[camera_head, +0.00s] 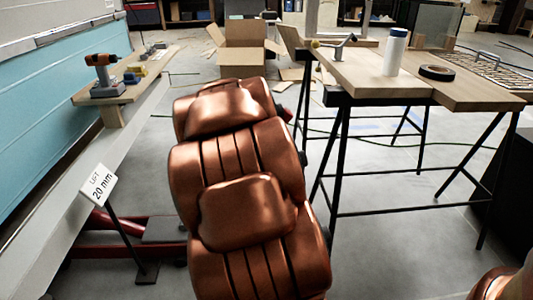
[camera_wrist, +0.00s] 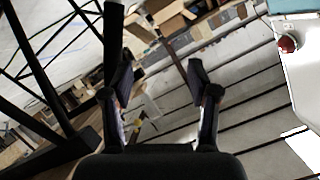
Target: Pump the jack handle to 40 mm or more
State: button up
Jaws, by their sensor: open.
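The red jack (camera_head: 120,222) lies low on the floor at the left in the head view, partly under the camper's edge, and my copper arm hides its right part. A sign (camera_head: 97,187) on a black stand beside it reads "LIFT 20 mm". My gripper (camera_wrist: 160,75) is open in the wrist view, with nothing seen between its fingers. A dark bar (camera_wrist: 114,40) runs down alongside the left finger; I cannot tell whether it is the jack handle or whether it touches. In the head view my arm hides the gripper.
A trestle workbench (camera_head: 360,78) with a white bottle (camera_head: 395,52) and black tape roll (camera_head: 436,73) stands at the right. The camper side (camera_head: 45,110) fills the left, near a plank (camera_head: 128,88) holding a drill (camera_head: 103,75). A cardboard box (camera_head: 243,45) sits behind.

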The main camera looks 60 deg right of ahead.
jog(key=s+d+f+m+t+h, duration=0.1)
jog(key=d+f, duration=0.4)
jog(key=d, duration=0.5)
jog(key=shift+s+d+f+m+t+h, duration=0.35)
jog(key=shift+s+m+h, duration=0.35)
jog(key=shift+h, duration=0.5)
jog(key=b+x, duration=0.2)
jog(key=x, duration=0.1)
jog(key=shift+w+d+f, duration=0.15)
jog(key=shift+w+d, duration=0.1)
jog(key=shift+d, duration=0.05)
jog(key=shift+w+d, duration=0.5)
jog(key=shift+d, duration=0.05)
grip_shut()
